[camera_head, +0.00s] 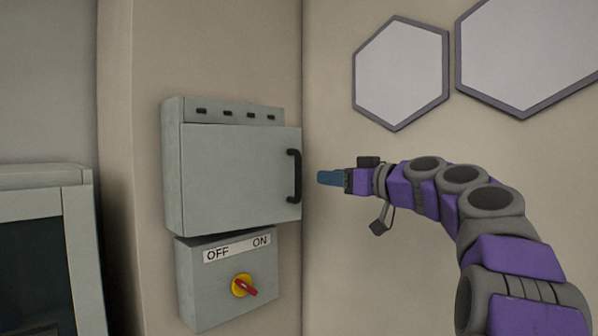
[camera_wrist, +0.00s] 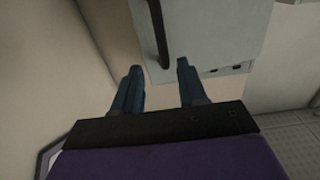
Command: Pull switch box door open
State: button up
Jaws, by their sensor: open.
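The switch box door (camera_head: 235,175) is a grey panel on the wall-mounted box and looks closed or nearly closed. A black vertical handle (camera_head: 294,175) sits at its right edge. My gripper (camera_head: 322,177) is just right of the handle and apart from it in the head view. In the wrist view my gripper (camera_wrist: 158,84) has two blue fingers spread apart with nothing between them. The handle (camera_wrist: 158,35) shows ahead of the gap between the fingers, and the door (camera_wrist: 205,30) lies behind it. How far the fingertips are from the handle is hard to tell.
Below the box is a lower panel (camera_head: 205,285) with an OFF/ON label (camera_head: 237,246) and a red and yellow rotary switch (camera_head: 243,286). A grey framed unit (camera_head: 75,230) stands at the left. Hexagonal panels (camera_head: 401,72) hang on the right wall.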

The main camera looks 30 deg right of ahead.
aim_at(299, 192)
jog(key=p+x, duration=0.3)
jog(key=x, duration=0.8)
jog(key=shift+w, duration=0.15)
jog(key=shift+a, duration=0.1)
grip_shut()
